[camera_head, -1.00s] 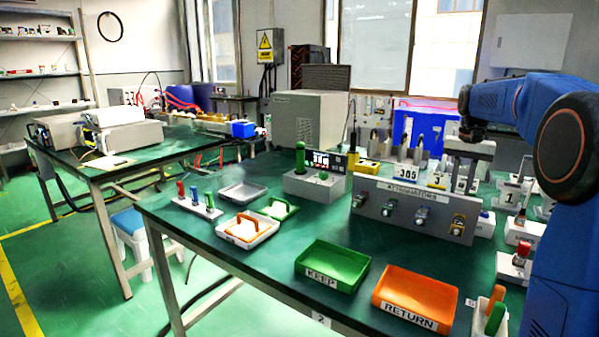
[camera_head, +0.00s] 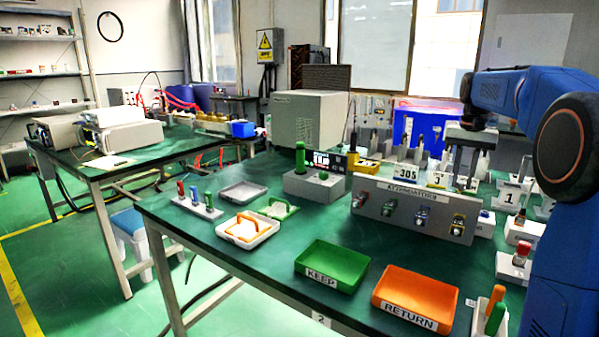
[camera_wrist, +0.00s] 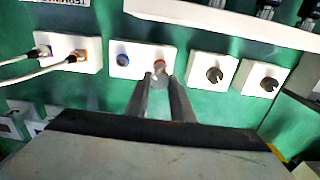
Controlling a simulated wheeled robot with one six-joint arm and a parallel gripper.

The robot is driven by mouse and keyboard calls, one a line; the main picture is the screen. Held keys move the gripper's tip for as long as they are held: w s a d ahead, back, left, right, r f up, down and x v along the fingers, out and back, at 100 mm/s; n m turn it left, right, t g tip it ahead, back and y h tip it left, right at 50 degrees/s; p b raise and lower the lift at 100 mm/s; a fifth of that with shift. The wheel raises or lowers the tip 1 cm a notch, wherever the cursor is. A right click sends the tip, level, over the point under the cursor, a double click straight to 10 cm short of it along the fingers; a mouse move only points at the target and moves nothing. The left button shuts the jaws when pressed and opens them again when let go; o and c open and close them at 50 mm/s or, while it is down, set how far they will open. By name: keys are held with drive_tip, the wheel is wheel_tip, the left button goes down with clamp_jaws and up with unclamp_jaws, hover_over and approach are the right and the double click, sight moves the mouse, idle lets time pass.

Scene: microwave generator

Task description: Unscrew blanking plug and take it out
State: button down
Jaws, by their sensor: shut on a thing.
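In the wrist view my gripper (camera_wrist: 161,77) points at a white block (camera_wrist: 142,62) with two round fittings. Its fingertips are closed around a small grey, round-ended plug (camera_wrist: 159,67), with a red ring showing just beyond it. A blue round fitting (camera_wrist: 123,60) sits beside it to the left, apart from the fingers. I cannot tell whether the plug is still seated in the block or clear of it. In the head view my gripper (camera_head: 467,166) points down behind the grey attenuators panel (camera_head: 375,207), which hides what lies below the fingertips.
Two white blocks with dark knobs (camera_wrist: 213,75) stand right of the gripper. A block with plugged cables (camera_wrist: 66,55) stands left. A green KEEP tray (camera_head: 333,284) and an orange RETURN tray (camera_head: 414,318) lie at the table's front, both empty.

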drive_tip(key=shift+r, duration=0.3)
